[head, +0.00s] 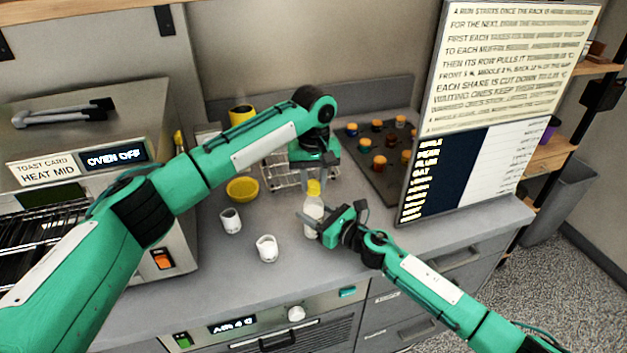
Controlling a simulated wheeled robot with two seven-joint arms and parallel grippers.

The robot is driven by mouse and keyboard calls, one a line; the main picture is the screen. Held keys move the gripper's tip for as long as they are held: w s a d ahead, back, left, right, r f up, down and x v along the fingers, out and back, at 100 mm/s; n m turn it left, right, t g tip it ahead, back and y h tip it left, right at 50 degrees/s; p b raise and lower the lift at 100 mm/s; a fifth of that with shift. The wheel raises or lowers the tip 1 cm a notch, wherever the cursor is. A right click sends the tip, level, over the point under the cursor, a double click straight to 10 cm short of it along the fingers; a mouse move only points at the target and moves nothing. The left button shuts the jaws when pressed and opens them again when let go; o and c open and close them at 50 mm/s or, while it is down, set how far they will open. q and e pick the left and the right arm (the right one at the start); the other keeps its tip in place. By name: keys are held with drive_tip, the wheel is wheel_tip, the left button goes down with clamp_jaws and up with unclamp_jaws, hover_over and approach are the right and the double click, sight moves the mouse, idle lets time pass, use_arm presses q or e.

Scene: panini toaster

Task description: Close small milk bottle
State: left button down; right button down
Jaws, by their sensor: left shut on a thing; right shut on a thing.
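The small milk bottle (313,212) is white with a yellow cap (314,187) at its top, standing upright near the middle of the counter. My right gripper (316,227) is shut around the bottle's body from the right. My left gripper (316,180) comes down from above and is shut on the yellow cap. The cap is at the bottle's mouth; whether it is seated or slightly apart is too small to tell.
Two white cups (231,220) and a yellow bowl (242,189) stand left of the bottle. A wire rack (285,178) is behind. A dark tray (376,165) holds several small jars. A large text board (470,170) rises at right; the toaster (90,130) is at left.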

use_arm(q)
drive_tip(key=m, duration=0.9)
drive_tip(key=shift+m, duration=0.3)
drive_tip(key=m, duration=0.4)
drive_tip(key=shift+m, duration=0.4)
drive_tip(key=m, duration=0.6)
drive_tip(key=c, duration=1.1)
unclamp_jaws()
drive_tip(key=shift+r, duration=2.2)
drive_tip(key=shift+r, duration=0.1)
drive_tip(key=shift+c, duration=0.3)
